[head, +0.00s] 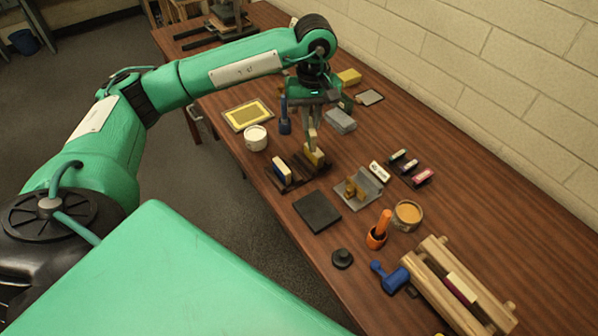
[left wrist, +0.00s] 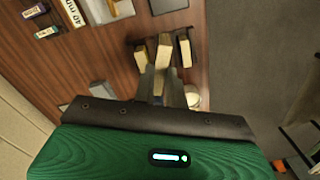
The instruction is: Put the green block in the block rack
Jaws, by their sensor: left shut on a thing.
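My left gripper (head: 312,146) points down and is shut on a block (head: 315,157) with pale and olive-yellow faces, likely the green block; little green shows on it. The block rack (head: 287,186) is a dark brown holder near the table's front edge. The held block is at the rack's right part, low down; I cannot tell whether it is seated. In the left wrist view the fingers (left wrist: 158,82) reach down to pale blocks (left wrist: 163,50). My right gripper is not in view.
A white pot (head: 255,138) and a yellow framed tray (head: 247,115) lie left of the rack. A grey box (head: 340,121) is behind it. A black plate (head: 317,211) and a grey stand (head: 357,192) are to the right. A brick wall (head: 490,60) bounds the table's back.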

